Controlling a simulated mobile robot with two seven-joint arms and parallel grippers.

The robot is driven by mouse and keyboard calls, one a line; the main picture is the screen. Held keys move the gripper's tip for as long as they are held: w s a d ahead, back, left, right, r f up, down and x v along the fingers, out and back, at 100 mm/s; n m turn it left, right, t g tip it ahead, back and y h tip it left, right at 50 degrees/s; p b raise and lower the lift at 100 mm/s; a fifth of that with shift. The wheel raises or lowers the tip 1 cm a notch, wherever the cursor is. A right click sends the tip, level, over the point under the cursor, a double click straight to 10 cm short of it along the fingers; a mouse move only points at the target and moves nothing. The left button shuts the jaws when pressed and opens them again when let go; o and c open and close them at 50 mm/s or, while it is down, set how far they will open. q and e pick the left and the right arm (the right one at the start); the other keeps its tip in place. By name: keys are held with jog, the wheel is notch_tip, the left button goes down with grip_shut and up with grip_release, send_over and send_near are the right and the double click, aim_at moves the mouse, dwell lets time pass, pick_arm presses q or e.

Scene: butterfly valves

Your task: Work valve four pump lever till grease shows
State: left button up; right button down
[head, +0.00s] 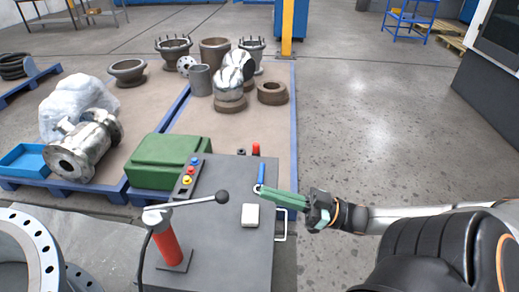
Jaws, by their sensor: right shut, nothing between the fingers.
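The pump (168,243) has a red upright body on a dark base plate and stands on the grey table top (215,255). Its lever (190,204) runs from the pump's head to the right, nearly level, and ends in a black ball knob (222,197). A dark hose drops from the pump's head. My right gripper (260,189) has green fingers and is shut and empty, to the right of the knob and apart from it. Its tips are close to a blue stick-like thing (261,173); I cannot tell whether they touch. I see no grease. No valve number is readable.
A white block (250,215) lies below my right gripper. A panel with coloured buttons (187,180) and a green case (168,160) are at the table's back left. A large drilled flange (38,245) is at the lower left. Floor to the right is clear.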

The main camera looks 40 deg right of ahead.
jog(key=shift+s+d+r, duration=0.2)
jog(key=shift+d+r, duration=0.15)
jog(key=shift+r, duration=0.15)
jog(key=shift+w+a, duration=0.1)
jog(key=shift+w, duration=0.05)
jog(key=w+a+b, duration=0.2)
jog(key=w+a, duration=0.4)
jog(key=w, duration=0.1)
jog(key=shift+f, duration=0.35)
